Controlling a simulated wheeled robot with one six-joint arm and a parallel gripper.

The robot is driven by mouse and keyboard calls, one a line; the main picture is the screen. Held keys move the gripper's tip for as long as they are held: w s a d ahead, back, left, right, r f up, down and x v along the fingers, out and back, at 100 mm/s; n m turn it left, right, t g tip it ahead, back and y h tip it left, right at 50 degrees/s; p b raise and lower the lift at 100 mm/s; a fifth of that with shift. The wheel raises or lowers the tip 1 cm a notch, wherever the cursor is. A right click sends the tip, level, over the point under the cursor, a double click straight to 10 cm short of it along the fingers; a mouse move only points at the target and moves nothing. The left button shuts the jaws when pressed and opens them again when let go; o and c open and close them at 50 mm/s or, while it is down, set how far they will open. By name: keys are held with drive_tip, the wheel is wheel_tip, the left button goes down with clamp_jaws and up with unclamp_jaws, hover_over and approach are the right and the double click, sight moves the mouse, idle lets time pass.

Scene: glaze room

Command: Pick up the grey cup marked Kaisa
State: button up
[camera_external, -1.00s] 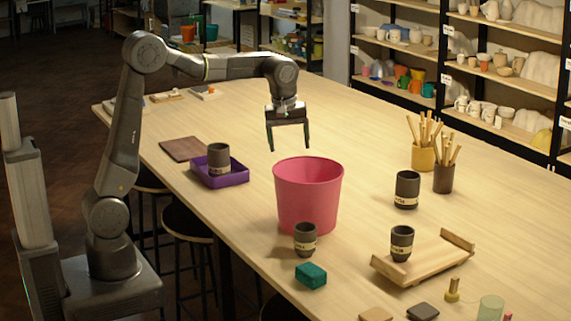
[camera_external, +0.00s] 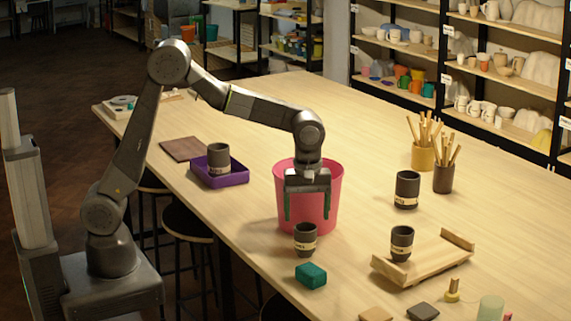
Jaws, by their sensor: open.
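Several dark grey cups with pale name bands stand about; the names are too small to read surely, so I cannot tell which is marked Kaisa. One cup (camera_external: 305,241) stands on the table at the front, before the pink bucket. Another cup (camera_external: 218,158) is in the purple tray (camera_external: 222,182). A third cup (camera_external: 402,243) is on the wooden board (camera_external: 428,264), and one more cup (camera_external: 407,189) stands behind it on the table. My gripper (camera_external: 307,214) points down, open and empty. Its fingers appear just above the front cup, in front of the bucket in the picture.
The pink bucket (camera_external: 333,197) stands close behind the front cup. A green block (camera_external: 311,275) lies in front of it. The table's middle back is clear.

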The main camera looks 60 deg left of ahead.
sight(305, 241)
wheel_tip(305, 241, down, 9)
drive_tip(key=shift+s+a+p, duration=0.1)
drive_tip(key=shift+p, duration=0.65)
drive_tip(key=c, duration=1.1)
